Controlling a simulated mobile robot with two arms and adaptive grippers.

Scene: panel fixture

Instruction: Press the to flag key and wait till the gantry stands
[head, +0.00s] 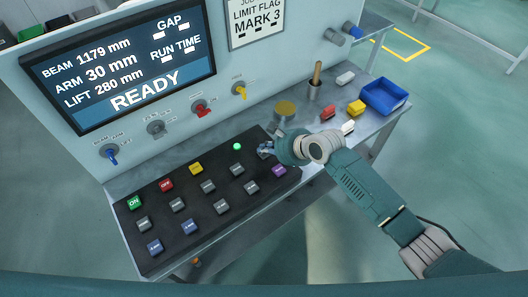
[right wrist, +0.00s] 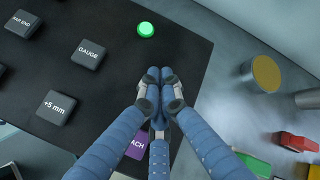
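The black key panel (head: 225,220) lies on the bench with several grey, blue and coloured keys. I cannot read a "to flag" label on any key in the head view. In the right wrist view I read GAUGE (right wrist: 89,54), FAR END (right wrist: 20,23) and +5 mm (right wrist: 55,107). A purple key (right wrist: 136,146) ending in "ACH" is partly hidden by my fingers. My right gripper (head: 264,151) is over the panel's far right end; its fingertips (right wrist: 158,78) are together and empty, near a lit green lamp (right wrist: 146,30). The screen (head: 125,65) reads READY, BEAM 1179 mm, ARM 30 mm, LIFT 280 mm.
A sign (head: 256,17) reads LIMIT FLAG MARK 3. Blue, grey, red and yellow knobs line the console below the screen. Right of the panel are a yellow-topped cylinder (head: 285,108), a cup with a wooden handle (head: 315,88), small coloured blocks and a blue bin (head: 384,97).

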